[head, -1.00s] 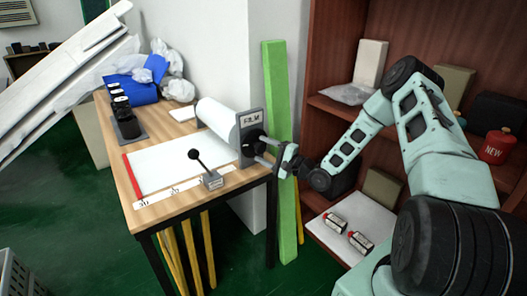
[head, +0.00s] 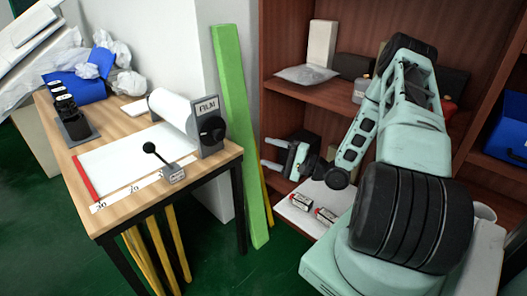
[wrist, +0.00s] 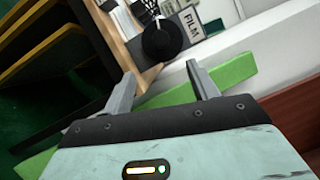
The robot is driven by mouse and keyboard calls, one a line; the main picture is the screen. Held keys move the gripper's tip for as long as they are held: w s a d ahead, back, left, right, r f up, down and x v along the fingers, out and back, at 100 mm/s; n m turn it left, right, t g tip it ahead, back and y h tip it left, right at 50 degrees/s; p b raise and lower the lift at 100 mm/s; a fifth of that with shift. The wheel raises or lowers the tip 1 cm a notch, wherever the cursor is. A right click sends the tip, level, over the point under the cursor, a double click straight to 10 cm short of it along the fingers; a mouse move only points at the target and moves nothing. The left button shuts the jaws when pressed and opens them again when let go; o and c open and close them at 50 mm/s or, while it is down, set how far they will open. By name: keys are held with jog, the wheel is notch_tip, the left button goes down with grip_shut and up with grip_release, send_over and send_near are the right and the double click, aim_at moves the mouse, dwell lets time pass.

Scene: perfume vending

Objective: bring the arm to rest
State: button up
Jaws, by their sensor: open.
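My gripper (head: 268,153) is in front of the brown shelf unit, right of the green plank, with its fingers pointing left. In the wrist view my gripper (wrist: 162,75) has its two fingers spread apart with nothing held between them. Beyond the fingertips the wrist view shows the film roll holder (wrist: 190,24) and its black knob, apart from the fingers. The green plank (wrist: 165,98) passes behind the fingers in that view. My arm is bent, with its elbow raised at the right of the head view.
A wooden table (head: 215,163) at left holds a film roll (head: 172,108), a small lever (head: 163,160) and a black bottle rack (head: 75,124). The green plank (head: 240,140) leans by the white wall. Two small bottles (head: 302,203) lie on a white board. Green floor is open in front.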

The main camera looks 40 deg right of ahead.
dwell(0.5)
jog(key=w+a+r+n+g+h+p, duration=0.1)
jog(key=w+a+r+n+g+p, duration=0.1)
jog(key=w+a+n+g, duration=0.3)
jog(key=w+a+r+n+g+p, duration=0.2)
jog(key=w+a+n, duration=0.15)
jog(key=a, duration=0.35)
jog(key=s+a+r+n+g+h+p, duration=0.2)
jog(key=s+a+r+n+g+h, duration=0.15)
jog(key=a+r+n, duration=0.45)
jog(key=s+a+r+n+g+h+p, duration=0.1)
jog(key=s+a+r, duration=0.3)
jog(key=s, duration=0.5)
jog(key=s+a+r+n+g+p, duration=0.1)
jog(key=s+a+r+n+g, duration=0.2)
jog(key=s+a, duration=0.3)
jog(key=s+a+r+n+g+h+p, duration=0.1)
jog(key=s+a+r, duration=0.4)
jog(key=s, duration=0.8)
jog(key=shift+a+n+g+h+p, duration=0.35)
jog(key=shift+n+g+p, duration=0.25)
jog(key=shift+n+g, duration=0.5)
